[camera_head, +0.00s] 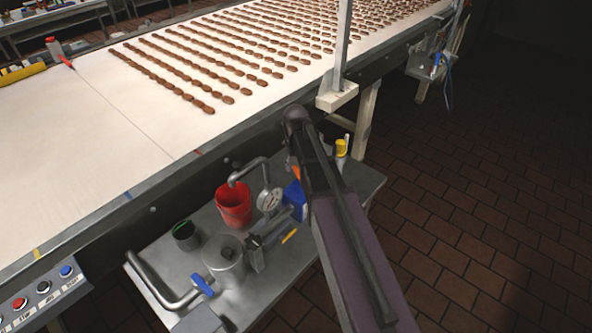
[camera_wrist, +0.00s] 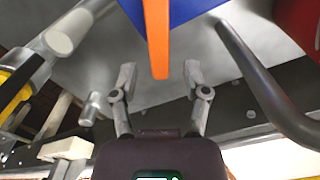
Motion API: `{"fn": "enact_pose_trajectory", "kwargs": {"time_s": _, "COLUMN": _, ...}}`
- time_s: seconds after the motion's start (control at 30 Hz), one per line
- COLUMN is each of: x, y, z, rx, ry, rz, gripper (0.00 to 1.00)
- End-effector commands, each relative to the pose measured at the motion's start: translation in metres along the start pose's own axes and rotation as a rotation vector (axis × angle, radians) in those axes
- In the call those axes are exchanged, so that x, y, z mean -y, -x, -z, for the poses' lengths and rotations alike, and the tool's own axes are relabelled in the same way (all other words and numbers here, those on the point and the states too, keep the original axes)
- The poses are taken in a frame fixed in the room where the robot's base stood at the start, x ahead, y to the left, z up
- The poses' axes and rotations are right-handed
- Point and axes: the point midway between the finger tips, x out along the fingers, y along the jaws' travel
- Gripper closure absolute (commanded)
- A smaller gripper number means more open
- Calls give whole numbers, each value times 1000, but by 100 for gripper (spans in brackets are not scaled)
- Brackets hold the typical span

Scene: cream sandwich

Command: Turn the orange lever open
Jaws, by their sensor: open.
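The orange lever (camera_wrist: 158,38) shows in the wrist view as a flat bar coming down from the top centre, with its end between the fingertips of my gripper (camera_wrist: 160,76). My gripper is open, with a finger on each side of the lever and visible gaps to both. A blue body (camera_wrist: 190,10) lies behind the lever. In the head view, only a small part of the orange lever (camera_head: 295,170) shows at the left edge of my arm, above the blue body (camera_head: 296,200). My arm hides most of it and the gripper there.
A conveyor (camera_head: 80,160) with chocolates runs behind. A curved pipe (camera_wrist: 262,80) is close right in the wrist view. Tiled floor at right is clear.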

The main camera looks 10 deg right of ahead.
Motion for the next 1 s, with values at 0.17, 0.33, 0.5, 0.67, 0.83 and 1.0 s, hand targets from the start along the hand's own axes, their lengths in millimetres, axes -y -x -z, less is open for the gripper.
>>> {"fn": "enact_pose_trajectory", "kwargs": {"time_s": 0.17, "x": 0, "y": -6, "z": 0, "rx": 0, "ry": 0, "rz": 0, "gripper": 40}}
{"fn": "enact_pose_trajectory", "kwargs": {"time_s": 0.33, "x": 0, "y": -6, "z": 0, "rx": 0, "ry": 0, "rz": 0, "gripper": 40}}
{"fn": "enact_pose_trajectory", "kwargs": {"time_s": 0.5, "x": 0, "y": -6, "z": 0, "rx": 0, "ry": 0, "rz": 0, "gripper": 40}}
{"fn": "enact_pose_trajectory", "kwargs": {"time_s": 0.67, "x": 0, "y": -6, "z": 0, "rx": 0, "ry": 0, "rz": 0, "gripper": 85}}
{"fn": "enact_pose_trajectory", "kwargs": {"time_s": 0.83, "x": 0, "y": -6, "z": 0, "rx": 0, "ry": 0, "rz": 0, "gripper": 100}}
{"fn": "enact_pose_trajectory", "kwargs": {"time_s": 1.0, "x": 0, "y": -6, "z": 0, "rx": 0, "ry": -4, "rz": 0, "gripper": 100}}
